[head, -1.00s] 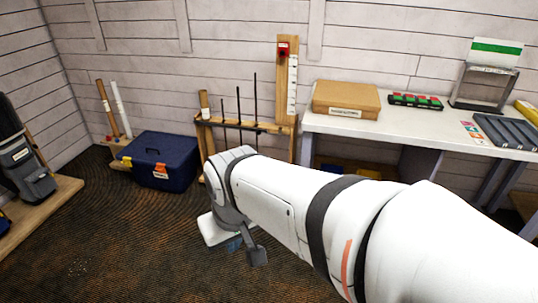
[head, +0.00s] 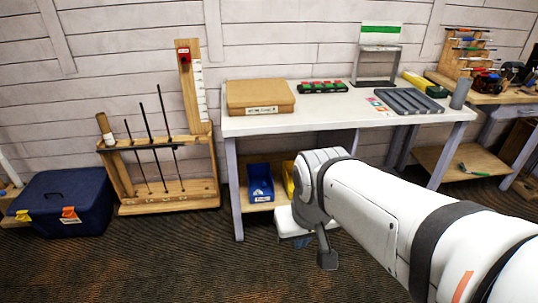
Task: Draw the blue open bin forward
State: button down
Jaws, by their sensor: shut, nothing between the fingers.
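The blue open bin (head: 260,183) sits on the low wooden shelf under the white table, near its left end, with a small label on its front. A yellow bin (head: 288,178) stands to its right, partly hidden by my arm. My gripper (head: 326,257) is in front of the table and to the right of the blue bin, apart from it. Only a grey finger part shows at the end of my wrist, pointing down over the carpet. It is shut and holds nothing.
The white table (head: 300,123) bears a cardboard box (head: 260,96), a red-and-green tray and a grey slotted tray (head: 408,101). A table leg (head: 235,190) stands just left of the blue bin. A wooden club rack (head: 168,193) and a dark blue toolbox (head: 62,200) are at left.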

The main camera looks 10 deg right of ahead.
aim_at(258, 173)
jog(key=z, duration=0.1)
jog(key=i, duration=1)
jog(key=z, duration=0.05)
